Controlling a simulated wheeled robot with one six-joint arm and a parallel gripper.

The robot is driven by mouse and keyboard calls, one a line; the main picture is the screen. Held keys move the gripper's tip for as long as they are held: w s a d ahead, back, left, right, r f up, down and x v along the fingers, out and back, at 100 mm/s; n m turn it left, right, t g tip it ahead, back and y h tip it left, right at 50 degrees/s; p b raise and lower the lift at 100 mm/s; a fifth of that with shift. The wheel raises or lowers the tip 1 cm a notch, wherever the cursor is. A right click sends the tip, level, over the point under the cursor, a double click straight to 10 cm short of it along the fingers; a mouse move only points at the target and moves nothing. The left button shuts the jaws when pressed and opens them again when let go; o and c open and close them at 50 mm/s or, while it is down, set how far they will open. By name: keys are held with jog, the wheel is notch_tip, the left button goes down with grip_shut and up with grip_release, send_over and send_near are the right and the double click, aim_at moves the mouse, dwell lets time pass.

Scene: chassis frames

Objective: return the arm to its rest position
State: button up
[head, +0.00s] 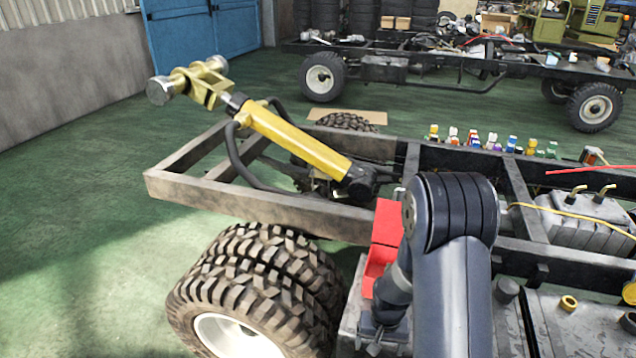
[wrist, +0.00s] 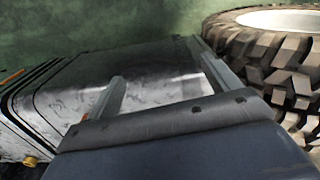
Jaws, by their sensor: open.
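My arm (head: 450,270), dark blue-grey, rises in the front middle of the head view, over the near side of the truck chassis. Its lower parts reach down beside a red holder (head: 386,225). I cannot make out the fingers in the head view. In the wrist view my gripper (wrist: 158,62) shows two grey fingers, spread wide apart with nothing between them. They are over a dark and grey metal box surface (wrist: 150,92), with a big tyre (wrist: 265,55) close by on the right. Whether the fingers touch the surface is unclear.
The chassis frame (head: 250,208) spans the middle, bearing a yellow hydraulic cylinder (head: 290,138), several small coloured bottles (head: 510,145) and a grey tank (head: 580,222). A twin tyre (head: 265,270) stands left of my arm. Green floor (head: 80,220) is open at left.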

jog(key=shift+n, duration=0.7)
jog(key=shift+f, duration=2.7)
jog(key=shift+s, duration=0.15)
